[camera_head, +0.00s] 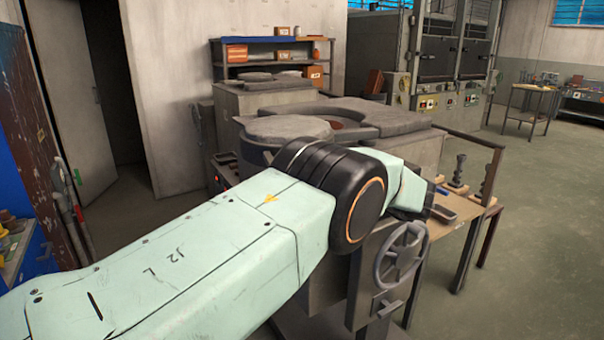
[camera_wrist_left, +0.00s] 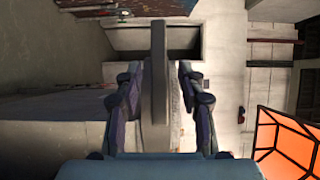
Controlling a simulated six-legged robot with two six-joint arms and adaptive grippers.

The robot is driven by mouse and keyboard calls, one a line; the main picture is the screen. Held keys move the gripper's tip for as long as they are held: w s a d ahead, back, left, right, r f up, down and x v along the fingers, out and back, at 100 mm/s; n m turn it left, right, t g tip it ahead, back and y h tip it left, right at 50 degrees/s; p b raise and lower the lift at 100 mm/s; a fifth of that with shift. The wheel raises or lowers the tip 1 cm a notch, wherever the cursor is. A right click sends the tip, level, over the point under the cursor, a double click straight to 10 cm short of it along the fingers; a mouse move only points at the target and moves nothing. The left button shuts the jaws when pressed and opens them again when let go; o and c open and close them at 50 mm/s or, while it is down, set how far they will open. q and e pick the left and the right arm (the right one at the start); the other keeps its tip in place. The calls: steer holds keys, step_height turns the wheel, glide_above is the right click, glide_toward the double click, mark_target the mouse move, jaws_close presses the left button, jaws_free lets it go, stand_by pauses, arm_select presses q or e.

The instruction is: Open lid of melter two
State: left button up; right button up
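A grey melter (camera_head: 410,155) stands behind my left arm in the head view. Its thick top has a round opening (camera_head: 340,124), and a round grey lid (camera_head: 287,130) lies at its front left. A second unit (camera_head: 262,99) with flat round lids stands behind it. I cannot tell which is melter two. My left arm crosses the foreground and hides its gripper there. In the left wrist view my left gripper (camera_wrist_left: 160,72) has its fingers apart, either side of an upright grey slab (camera_wrist_left: 158,90), with gaps showing. I cannot tell which part this slab is. My right gripper is not in view.
Shelves (camera_head: 272,50) and tall cabinets (camera_head: 450,60) stand behind. The floor (camera_head: 530,200) at right is clear.

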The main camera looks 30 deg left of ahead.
arm_select(q)
steer(key=shift+d, duration=2.55)
steer(key=shift+d, duration=0.1)
steer(key=shift+d, duration=0.1)
